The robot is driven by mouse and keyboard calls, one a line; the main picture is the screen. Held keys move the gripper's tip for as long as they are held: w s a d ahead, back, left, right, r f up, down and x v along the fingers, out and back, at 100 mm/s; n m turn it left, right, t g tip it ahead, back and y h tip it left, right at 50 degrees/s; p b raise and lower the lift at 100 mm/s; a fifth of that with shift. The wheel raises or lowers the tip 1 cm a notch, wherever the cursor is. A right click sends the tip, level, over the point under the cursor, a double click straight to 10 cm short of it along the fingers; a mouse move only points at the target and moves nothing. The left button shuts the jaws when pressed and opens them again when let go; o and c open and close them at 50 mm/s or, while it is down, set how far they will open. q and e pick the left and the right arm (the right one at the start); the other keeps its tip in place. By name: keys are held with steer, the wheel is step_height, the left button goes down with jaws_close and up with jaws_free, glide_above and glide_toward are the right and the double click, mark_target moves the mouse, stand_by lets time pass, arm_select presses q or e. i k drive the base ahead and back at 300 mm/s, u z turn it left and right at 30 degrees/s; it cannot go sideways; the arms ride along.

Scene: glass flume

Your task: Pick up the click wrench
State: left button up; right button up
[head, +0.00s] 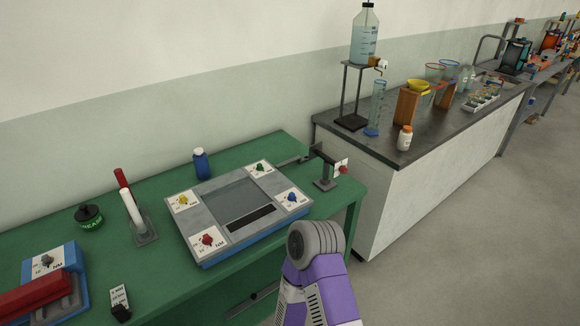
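I cannot clearly make out a click wrench. A long, thin dark tool (255,299) shows low at the front of the green table (165,293), and it may be a wrench or a handle. A dark bar (291,160) lies near the table's far right corner, beside a small stand with a red knob (342,169); I cannot tell what the bar is. A purple and grey part of my arm rises at the bottom, right of the table's front edge. Neither of my grippers is in view.
A grey tester (236,198) with coloured knobs fills the table's middle. A red and white pair of rods (132,208), a grease pot (89,217), a blue bottle (201,164) and a red-topped device (38,297) stand around it. A dark-topped bench (365,146) holds glassware at right.

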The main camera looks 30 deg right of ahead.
mark_target(314, 151)
steer(key=u, duration=3.15)
steer(key=k, duration=2.5)
steer(key=z, duration=1)
